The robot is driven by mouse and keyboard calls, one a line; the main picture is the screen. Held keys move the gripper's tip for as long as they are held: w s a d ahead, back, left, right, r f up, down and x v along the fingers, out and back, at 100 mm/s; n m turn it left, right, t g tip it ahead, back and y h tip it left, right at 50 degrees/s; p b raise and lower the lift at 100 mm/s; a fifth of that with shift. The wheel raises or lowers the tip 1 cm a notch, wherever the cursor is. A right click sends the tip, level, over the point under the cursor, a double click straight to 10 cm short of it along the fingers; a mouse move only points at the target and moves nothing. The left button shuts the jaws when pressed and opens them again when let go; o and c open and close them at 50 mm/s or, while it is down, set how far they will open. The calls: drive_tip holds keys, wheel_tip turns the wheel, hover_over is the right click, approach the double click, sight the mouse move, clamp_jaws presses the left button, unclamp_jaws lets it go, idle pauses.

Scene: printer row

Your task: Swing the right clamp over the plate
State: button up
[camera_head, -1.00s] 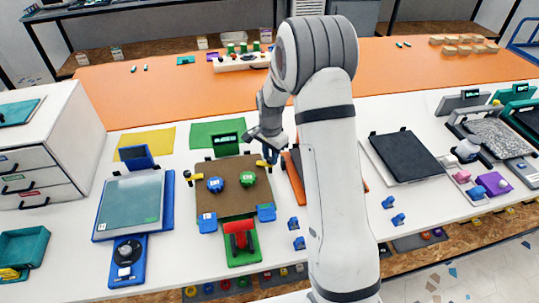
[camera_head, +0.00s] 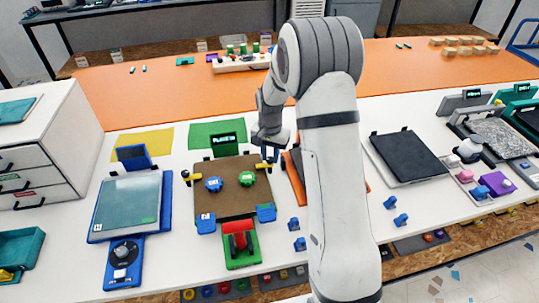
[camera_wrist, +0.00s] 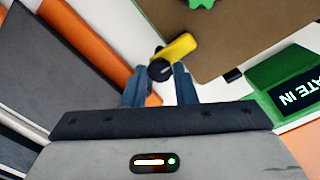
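The brown plate (camera_head: 228,200) lies in the printer, with a blue knob and a green knob on it. The right clamp (camera_head: 264,168), a yellow bar with a black round end, is at its far right corner. In the wrist view, the right clamp's yellow bar (camera_wrist: 182,46) overlaps the plate's edge, its black end outside. The left clamp (camera_head: 191,177) is at the plate's left edge. My gripper (camera_head: 270,155) points down at the right clamp. In the wrist view my gripper (camera_wrist: 160,82) is open, its fingers apart, just by the black end; contact cannot be told.
A green display box (camera_head: 226,144) stands behind the plate, close to my gripper in the wrist view. An orange-edged dark panel (camera_head: 294,170) lies just right. Blue blocks (camera_head: 265,213) sit at the plate's front corners. A red-handled green unit (camera_head: 240,242) is in front.

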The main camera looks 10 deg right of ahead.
sight(270, 159)
drive_tip(key=o, duration=0.4)
drive_tip(key=shift+o, duration=0.2)
drive_tip(key=shift+r, duration=0.1)
wheel_tip(270, 159, up, 8)
drive_tip(key=shift+f+b, duration=0.2)
drive_tip(key=shift+b, duration=0.2)
drive_tip(key=s+r+n+t, duration=0.1)
drive_tip(key=s+r+n, duration=0.2)
drive_tip(key=s+r, duration=0.8)
drive_tip(key=s+f+n+t, duration=0.1)
drive_tip(key=s+n, duration=0.2)
drive_tip(key=s, duration=1.4)
drive_tip(key=shift+s+n+t, duration=0.3)
drive_tip(key=shift+s+t, duration=0.1)
